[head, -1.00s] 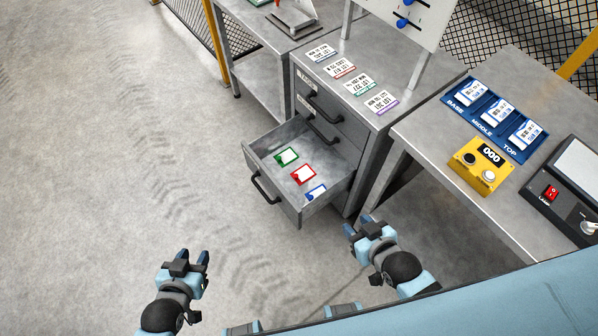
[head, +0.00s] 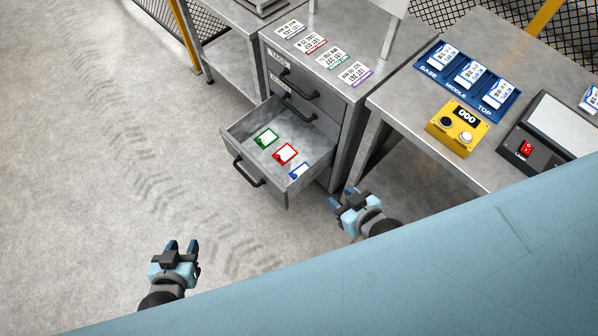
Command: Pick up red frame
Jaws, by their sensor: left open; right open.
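A small red frame (head: 285,154) with a white middle lies flat in the open bottom drawer (head: 243,155) of a grey cabinet. A green frame (head: 266,138) lies behind it to the left, and a blue frame (head: 300,171) lies in front of it to the right. My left gripper (head: 181,246) is open and empty over the floor, in front of the drawer and to its left. My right gripper (head: 341,197) is open and empty to the right of the drawer's front corner, apart from the frames.
Several paper labels (head: 316,47) lie on the cabinet top. The right bench carries a blue tray (head: 431,71) marked base, middle and top, a yellow counter box (head: 457,127) and a grey device with a red switch (head: 525,149). The floor at left is clear.

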